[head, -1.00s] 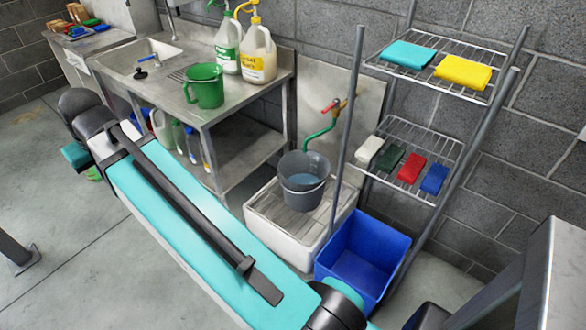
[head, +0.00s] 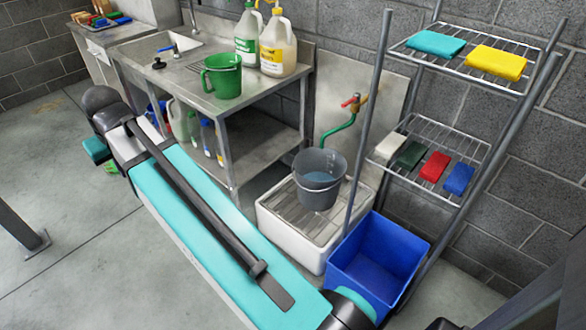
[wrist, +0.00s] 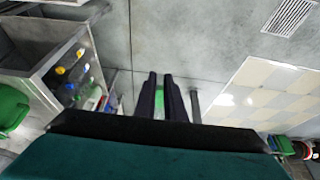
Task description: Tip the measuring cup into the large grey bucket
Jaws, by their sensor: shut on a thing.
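The large grey bucket (head: 320,192) stands upright under the tap on a white basin, with what looks like water inside. My gripper (wrist: 160,78) is shut on a small green thing (wrist: 158,103), which shows between its dark fingers. The same green shows beside my wrist at the left of the head view (head: 112,168). It is mostly hidden, and I cannot tell its full shape or its tilt. It is well left of the bucket and apart from it. A green jug (head: 224,78) with a handle stands on the steel counter.
Two bottles (head: 277,45) stand behind the jug on the counter (head: 180,88). A blue bin (head: 375,265) stands right of the basin (head: 285,222). A wire rack (head: 440,135) holds coloured pads and blocks. The floor (head: 60,165) at left is mostly clear.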

